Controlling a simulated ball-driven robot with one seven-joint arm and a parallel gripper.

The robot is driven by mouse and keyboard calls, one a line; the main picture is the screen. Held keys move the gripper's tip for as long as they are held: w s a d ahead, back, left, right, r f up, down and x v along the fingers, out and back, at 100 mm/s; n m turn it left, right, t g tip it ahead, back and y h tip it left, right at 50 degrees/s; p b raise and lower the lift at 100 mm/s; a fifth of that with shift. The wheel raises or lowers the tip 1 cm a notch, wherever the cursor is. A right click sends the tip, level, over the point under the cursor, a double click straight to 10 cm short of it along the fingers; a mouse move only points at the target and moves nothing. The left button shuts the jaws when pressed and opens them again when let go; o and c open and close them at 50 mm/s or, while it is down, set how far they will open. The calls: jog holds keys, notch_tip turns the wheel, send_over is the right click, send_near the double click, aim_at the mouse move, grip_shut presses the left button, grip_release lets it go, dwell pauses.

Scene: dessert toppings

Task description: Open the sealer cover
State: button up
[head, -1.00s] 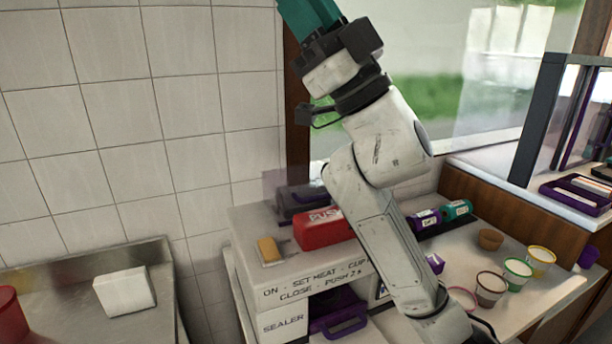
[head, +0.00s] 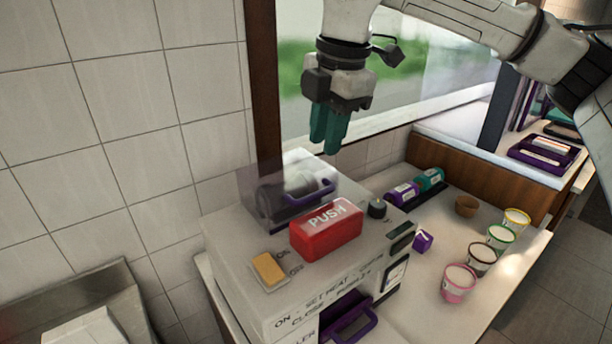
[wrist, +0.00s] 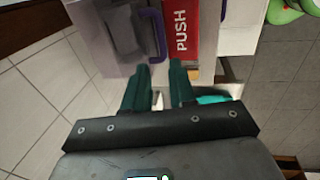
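The sealer (head: 225,245) is a pale box with a red PUSH block (head: 328,230) on top. Its clear cover (head: 262,178) sits at the back left of the top, down over a dark grey part, with a purple handle (head: 322,192) at its front. My gripper (head: 325,148) points down above and behind the cover, with teal fingers apart and nothing between them. In the wrist view, the open fingers (wrist: 161,66) lie just below the purple handle (wrist: 157,35) and the PUSH block (wrist: 192,35), without visible contact.
A yellow switch (head: 268,268) and a black knob (head: 376,208) are also on the sealer top. Several topping cups, including a pink one (head: 459,284), stand on the counter at right. A wall and window post (head: 263,90) are close behind my gripper.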

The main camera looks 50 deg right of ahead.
aim_at(317, 192)
jog(key=f, duration=0.3)
jog(key=w+f+p, duration=0.1)
jog(key=f, duration=0.3)
jog(key=f+p, duration=0.1)
jog(key=f, duration=0.2)
jog(key=shift+w+d+f, duration=0.3)
jog(key=shift+w+d, duration=0.1)
jog(key=shift+c, duration=0.2)
grip_shut()
